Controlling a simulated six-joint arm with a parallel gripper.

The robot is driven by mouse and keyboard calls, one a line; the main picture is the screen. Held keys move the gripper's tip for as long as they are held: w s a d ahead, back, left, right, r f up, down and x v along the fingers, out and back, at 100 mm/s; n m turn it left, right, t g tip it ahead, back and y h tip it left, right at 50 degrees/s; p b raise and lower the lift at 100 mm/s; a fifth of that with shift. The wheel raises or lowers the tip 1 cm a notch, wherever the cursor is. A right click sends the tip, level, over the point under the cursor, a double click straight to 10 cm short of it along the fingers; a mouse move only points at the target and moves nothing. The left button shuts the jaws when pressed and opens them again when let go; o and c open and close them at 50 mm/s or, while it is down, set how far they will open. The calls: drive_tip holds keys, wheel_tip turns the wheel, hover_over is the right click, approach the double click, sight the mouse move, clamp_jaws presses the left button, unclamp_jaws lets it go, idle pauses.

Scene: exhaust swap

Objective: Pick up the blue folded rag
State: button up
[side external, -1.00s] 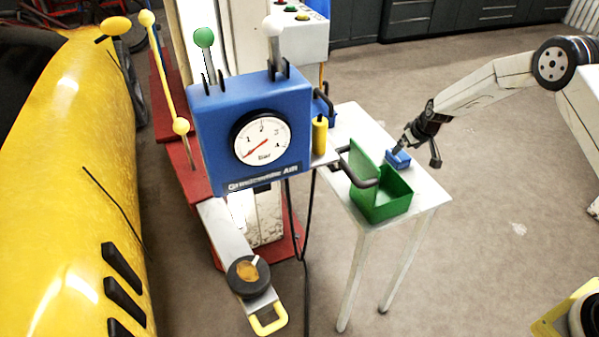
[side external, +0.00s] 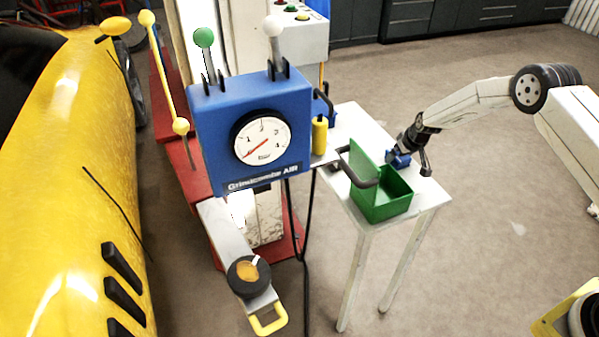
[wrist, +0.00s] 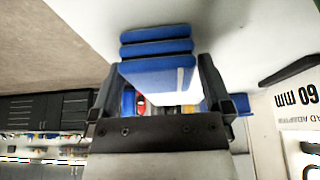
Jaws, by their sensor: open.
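The blue folded rag (side external: 401,161) lies on the white table (side external: 358,120) behind the green box. In the wrist view the rag (wrist: 157,62) shows as a stack of blue folded layers with a pale stripe near its right end. My gripper (wrist: 160,85) is open, with one finger on each side of the rag's near part. Gaps seem to show between the fingers and the rag; I cannot tell if either touches. In the side view my gripper (side external: 407,152) comes down from the right at a tilt and partly hides the rag.
The green box (side external: 385,206) with its raised lid stands at the table's front, close to the rag. The blue gauge unit (side external: 250,130) and a yellow cylinder (side external: 319,136) are to the left. A white label with 60 mm lettering (wrist: 298,97) shows in the wrist view.

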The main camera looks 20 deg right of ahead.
idle(0.4)
drive_tip(key=c, duration=1.1)
drive_tip(key=shift+o, duration=0.2)
drive_tip(key=shift+r, duration=0.15)
drive_tip(key=shift+r, duration=0.9)
drive_tip(key=s+a+r, duration=0.2)
drive_tip(key=s+r, duration=0.9)
drive_tip(key=s, duration=0.3)
